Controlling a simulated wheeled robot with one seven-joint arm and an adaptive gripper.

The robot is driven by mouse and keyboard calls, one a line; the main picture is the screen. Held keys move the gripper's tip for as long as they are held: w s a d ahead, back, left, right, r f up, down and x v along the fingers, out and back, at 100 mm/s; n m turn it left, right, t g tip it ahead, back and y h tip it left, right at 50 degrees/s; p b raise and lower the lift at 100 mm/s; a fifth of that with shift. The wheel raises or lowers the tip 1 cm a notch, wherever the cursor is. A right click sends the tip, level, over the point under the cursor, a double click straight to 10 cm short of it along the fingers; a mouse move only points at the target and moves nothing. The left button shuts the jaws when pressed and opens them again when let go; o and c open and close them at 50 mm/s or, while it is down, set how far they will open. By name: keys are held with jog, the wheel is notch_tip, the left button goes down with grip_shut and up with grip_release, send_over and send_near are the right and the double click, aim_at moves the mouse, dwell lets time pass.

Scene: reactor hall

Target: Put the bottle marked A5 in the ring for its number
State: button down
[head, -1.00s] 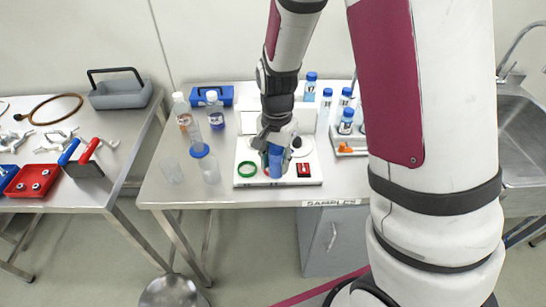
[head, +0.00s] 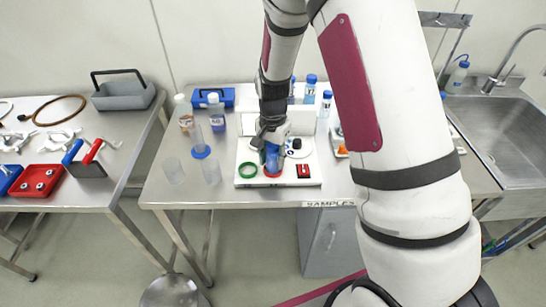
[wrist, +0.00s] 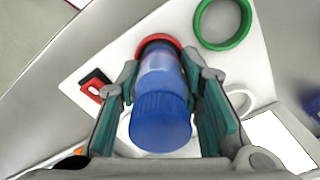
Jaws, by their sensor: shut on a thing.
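My gripper (head: 271,141) is shut on a blue-capped bottle (wrist: 158,85) with a clear bluish body. The bottle is over the red ring (head: 273,173) on the white board (head: 262,182). In the wrist view the bottle's far end lines up with the red ring (wrist: 158,39); I cannot tell whether it is inside it or just above. No marking on the bottle is readable. The green ring (head: 248,170) lies empty to the left; it also shows in the wrist view (wrist: 223,24). A white ring (wrist: 240,100) shows partly beside my gripper there.
A small red and black block (head: 303,171) sits on the board's right. Other blue-capped bottles (head: 310,90) stand behind to the right. Clear cups (head: 174,172) and capped bottles (head: 217,113) stand left of the board. A sink (head: 500,135) is far right.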

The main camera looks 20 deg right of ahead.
jog(key=shift+f, duration=0.1)
jog(key=c, duration=1.1)
grip_release()
notch_tip(320, 180, up, 12)
jog(key=shift+r+b, duration=0.15)
jog(key=shift+b, duration=0.6)
jog(key=s+r+n+t, duration=0.3)
jog(key=s+r+n, duration=0.2)
jog(key=s+r, duration=0.55)
jog(key=s+r+n+t, duration=0.2)
jog(key=s+r+n, duration=0.3)
jog(key=s, duration=0.7)
jog(key=shift+r+t, duration=0.3)
jog(key=shift+r, duration=0.5)
